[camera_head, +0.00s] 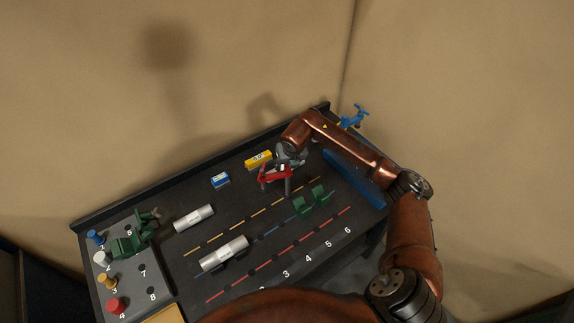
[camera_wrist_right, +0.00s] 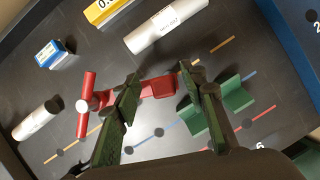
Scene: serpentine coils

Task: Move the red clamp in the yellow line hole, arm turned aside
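The red clamp (camera_head: 272,174) is at the upper right of the dark bench, by the yellow line (camera_head: 243,218). In the wrist view the clamp (camera_wrist_right: 158,88) lies across the space between my right gripper's fingers (camera_wrist_right: 163,80), its screw bar with a pale knob on the left. Both fingers stand well apart with visible gaps to the clamp. In the head view my right gripper (camera_head: 291,156) is right behind the clamp, partly hidden by my arm. I cannot tell whether the clamp's foot sits in a hole. My left gripper does not show.
Green V-blocks (camera_head: 312,201) stand right of the clamp by the blue line. A yellow block (camera_head: 258,159), a blue block (camera_head: 220,180) and silver cylinders (camera_head: 193,218) (camera_head: 223,254) lie around. A grey peg board (camera_head: 140,290) holds a green clamp (camera_head: 130,245). A blue tray (camera_head: 352,177) is at right.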

